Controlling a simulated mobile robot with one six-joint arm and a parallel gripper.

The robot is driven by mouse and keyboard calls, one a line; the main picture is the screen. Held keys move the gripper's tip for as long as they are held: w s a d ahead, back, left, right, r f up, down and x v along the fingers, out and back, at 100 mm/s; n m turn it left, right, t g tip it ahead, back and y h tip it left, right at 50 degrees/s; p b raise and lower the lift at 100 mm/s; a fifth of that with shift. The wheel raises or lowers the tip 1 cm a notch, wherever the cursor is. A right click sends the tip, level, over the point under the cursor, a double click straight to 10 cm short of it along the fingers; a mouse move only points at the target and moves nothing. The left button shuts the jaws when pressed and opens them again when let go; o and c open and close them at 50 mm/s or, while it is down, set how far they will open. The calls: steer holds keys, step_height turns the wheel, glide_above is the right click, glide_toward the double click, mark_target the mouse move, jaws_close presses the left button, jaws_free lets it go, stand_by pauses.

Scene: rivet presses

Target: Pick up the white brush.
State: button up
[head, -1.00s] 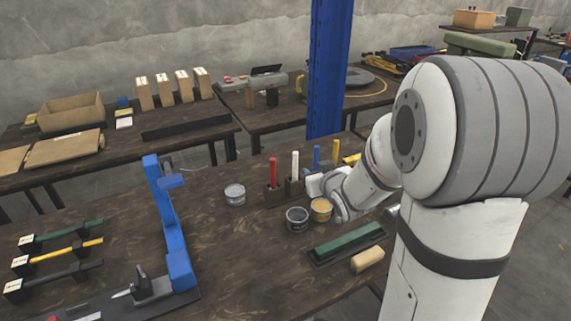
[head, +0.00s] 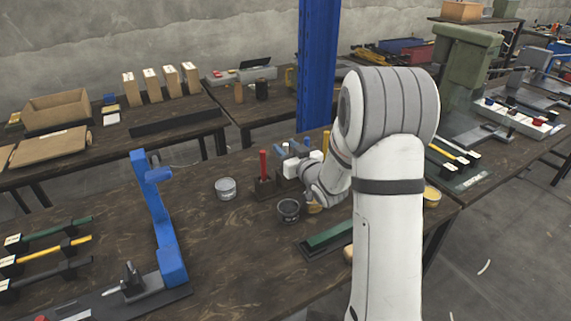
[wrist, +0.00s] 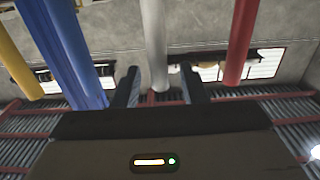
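The white brush's handle (wrist: 155,45) shows in the wrist view, between the two fingers of my gripper (wrist: 159,72). The fingers are open, with a gap on each side of the handle. In the head view my gripper (head: 291,158) is at the row of upright brushes, and I cannot make out the white brush behind it. The red brush (head: 263,165) stands upright in its holder just left of the gripper; it also shows at right in the wrist view (wrist: 240,40). A blue handle (wrist: 65,50) and a yellow one (wrist: 18,60) are at left in the wrist view.
A grey tin (head: 226,189) and a dark tin (head: 289,209) stand near the brushes. A blue column (head: 318,70) rises behind. The bench middle is mostly clear.

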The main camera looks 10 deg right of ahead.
steer(key=shift+w+a, duration=0.15)
steer(key=shift+w, duration=0.25)
jaws_close()
